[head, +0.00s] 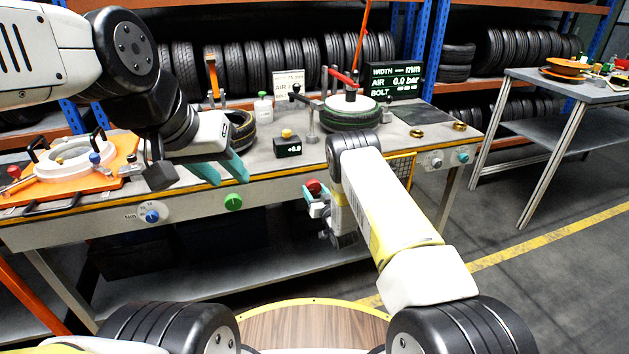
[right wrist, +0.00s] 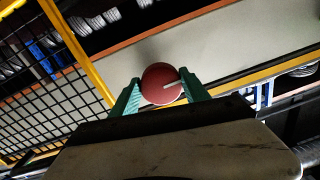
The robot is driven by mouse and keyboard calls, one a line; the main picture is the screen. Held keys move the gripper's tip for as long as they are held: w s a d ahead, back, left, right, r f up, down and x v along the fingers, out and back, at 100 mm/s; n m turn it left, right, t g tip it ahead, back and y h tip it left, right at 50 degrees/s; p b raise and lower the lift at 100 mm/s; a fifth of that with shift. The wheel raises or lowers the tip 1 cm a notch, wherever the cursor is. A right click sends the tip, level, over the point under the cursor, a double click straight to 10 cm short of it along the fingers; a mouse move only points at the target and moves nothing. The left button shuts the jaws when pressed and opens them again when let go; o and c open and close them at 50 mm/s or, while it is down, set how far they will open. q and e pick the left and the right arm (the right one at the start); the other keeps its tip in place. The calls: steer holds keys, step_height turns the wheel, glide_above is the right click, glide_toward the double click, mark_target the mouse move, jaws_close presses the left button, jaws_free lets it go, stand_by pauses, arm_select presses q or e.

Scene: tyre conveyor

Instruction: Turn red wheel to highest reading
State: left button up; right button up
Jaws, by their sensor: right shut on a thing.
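The red wheel (head: 314,187) is a round knob on the front edge of the workbench in the head view. In the right wrist view the red wheel (right wrist: 160,84) sits between the two green fingers, with a pale mark on its face pointing right. My right gripper (head: 312,197) is shut on it; in the right wrist view its fingers (right wrist: 162,88) touch both sides. My left gripper (head: 222,172) hangs over the bench's front edge, its teal fingers apart and empty. The dark display (head: 395,80) at the back shows WIDTH, AIR 0.0 bar and BOLT.
A green knob (head: 233,202) and a blue knob (head: 152,216) are on the bench front to the left. A small black box (head: 287,146) reads +0.0. A yellow mesh guard (head: 400,170) is right of the red wheel.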

steer(key=n, duration=0.3)
steer(key=shift+n, duration=0.3)
steer(key=shift+d, duration=0.1)
steer(key=o, duration=1.4)
steer(key=shift+c, duration=0.2)
steer(key=v, duration=0.7)
steer(key=shift+s+d, duration=0.15)
steer(key=shift+s, duration=0.25)
steer(key=shift+r, duration=0.15)
